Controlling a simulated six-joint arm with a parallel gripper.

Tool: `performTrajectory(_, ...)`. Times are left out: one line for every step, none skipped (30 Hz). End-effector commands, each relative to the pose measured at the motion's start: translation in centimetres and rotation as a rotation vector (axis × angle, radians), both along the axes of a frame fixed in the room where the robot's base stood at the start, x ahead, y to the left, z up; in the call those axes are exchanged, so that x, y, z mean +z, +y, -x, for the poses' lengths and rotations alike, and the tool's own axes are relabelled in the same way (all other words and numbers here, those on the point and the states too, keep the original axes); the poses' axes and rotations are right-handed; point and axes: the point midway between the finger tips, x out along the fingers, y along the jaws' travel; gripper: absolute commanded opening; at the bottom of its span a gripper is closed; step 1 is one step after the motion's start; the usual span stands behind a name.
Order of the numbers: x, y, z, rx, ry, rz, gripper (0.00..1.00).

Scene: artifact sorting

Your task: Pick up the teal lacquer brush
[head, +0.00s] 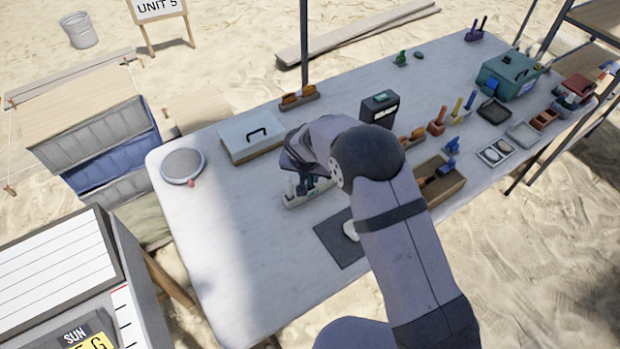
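My gripper (300,185) points down over a small pale holder (296,201) near the middle of the table. My wrist and forearm cover much of it, so its fingers are hard to make out. A small teal patch (313,188) shows at the holder, right beside the gripper. It may be the teal lacquer brush, but it is too small and too covered to be sure. I cannot tell whether the gripper touches or grips it.
A grey lidded box (250,137) and a rack with orange-brown brushes (298,97) stand behind the gripper. A dark box (380,107) is to the right. A round grey disc (183,165) lies at left. The table's (225,240) front left is clear.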

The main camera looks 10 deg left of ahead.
Motion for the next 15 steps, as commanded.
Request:
performTrajectory(0.02,0.00,0.01,0.000,0.000,0.000,0.05)
performTrajectory(0.02,0.00,0.01,0.000,0.000,0.000,0.00)
performTrajectory(0.02,0.00,0.01,0.000,0.000,0.000,0.00)
performTrajectory(0.01,0.00,0.02,0.000,0.000,0.000,0.00)
performTrajectory(0.03,0.01,0.01,0.000,0.000,0.000,0.00)
performTrajectory(0.03,0.01,0.01,0.000,0.000,0.000,0.00)
performTrajectory(0.03,0.01,0.01,0.000,0.000,0.000,0.00)
performTrajectory(0.03,0.01,0.01,0.000,0.000,0.000,0.00)
performTrajectory(0.03,0.01,0.01,0.000,0.000,0.000,0.00)
performTrajectory(0.04,0.01,0.01,0.000,0.000,0.000,0.00)
performTrajectory(0.07,0.01,0.01,0.000,0.000,0.000,0.00)
performTrajectory(0.15,0.02,0.00,0.000,-0.001,0.000,0.00)
performTrajectory(0.25,0.03,-0.01,0.000,-0.001,0.000,0.00)
performTrajectory(0.40,0.03,-0.03,0.000,-0.001,0.000,0.00)
performTrajectory(0.63,0.04,-0.04,0.000,-0.002,-0.001,0.00)
